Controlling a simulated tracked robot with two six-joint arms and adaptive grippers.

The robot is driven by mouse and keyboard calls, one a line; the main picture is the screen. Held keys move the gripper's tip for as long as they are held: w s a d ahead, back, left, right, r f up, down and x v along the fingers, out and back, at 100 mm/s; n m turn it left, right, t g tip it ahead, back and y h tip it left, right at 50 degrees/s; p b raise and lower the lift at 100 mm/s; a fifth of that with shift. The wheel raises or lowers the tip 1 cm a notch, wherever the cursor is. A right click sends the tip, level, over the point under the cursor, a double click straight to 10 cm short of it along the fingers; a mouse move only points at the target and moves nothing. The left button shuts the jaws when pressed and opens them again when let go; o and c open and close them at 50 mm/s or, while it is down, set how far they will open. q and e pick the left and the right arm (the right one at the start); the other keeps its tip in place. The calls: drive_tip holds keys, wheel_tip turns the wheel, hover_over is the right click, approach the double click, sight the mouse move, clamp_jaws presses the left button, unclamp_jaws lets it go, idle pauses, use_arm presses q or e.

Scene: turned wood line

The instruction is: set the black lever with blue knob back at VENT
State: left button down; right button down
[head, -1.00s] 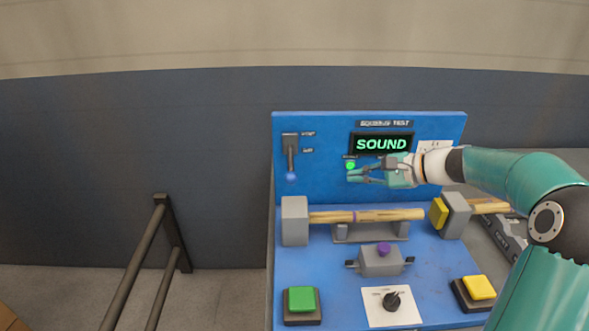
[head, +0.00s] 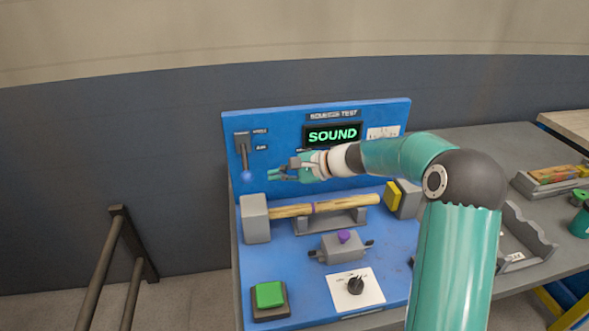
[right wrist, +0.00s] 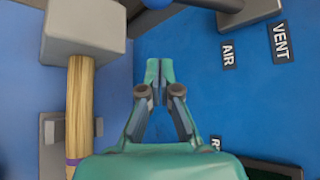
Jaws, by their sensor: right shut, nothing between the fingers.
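The black lever (head: 244,150) is mounted on the upright blue panel and hangs down, its blue knob (head: 246,176) at the lower end. The VENT label (head: 260,131) is the upper one beside it, and the AIR label (head: 261,148) is below that. In the right wrist view the knob (right wrist: 155,3) is cut by the top edge, with the VENT label (right wrist: 281,42) and AIR label (right wrist: 228,56) to its right. My right gripper (head: 272,176) is shut and empty, just right of the knob and apart from it. My left gripper is not in view.
A display (head: 333,135) reads SOUND. Below the gripper, a wooden workpiece (head: 290,210) lies between a grey block (head: 255,218) and a yellow-faced block (head: 403,199). A green button (head: 269,294) and a black dial (head: 356,286) are at the front. A dark railing (head: 120,225) stands left.

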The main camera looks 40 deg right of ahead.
sight(247, 177)
drive_tip(key=a, duration=0.1)
drive_tip(key=a+r, duration=0.1)
drive_tip(key=a+p, duration=0.1)
drive_tip(key=a, duration=0.1)
drive_tip(key=shift+w+r, duration=0.15)
drive_tip(key=shift+w, duration=0.25)
drive_tip(key=shift+r, duration=0.1)
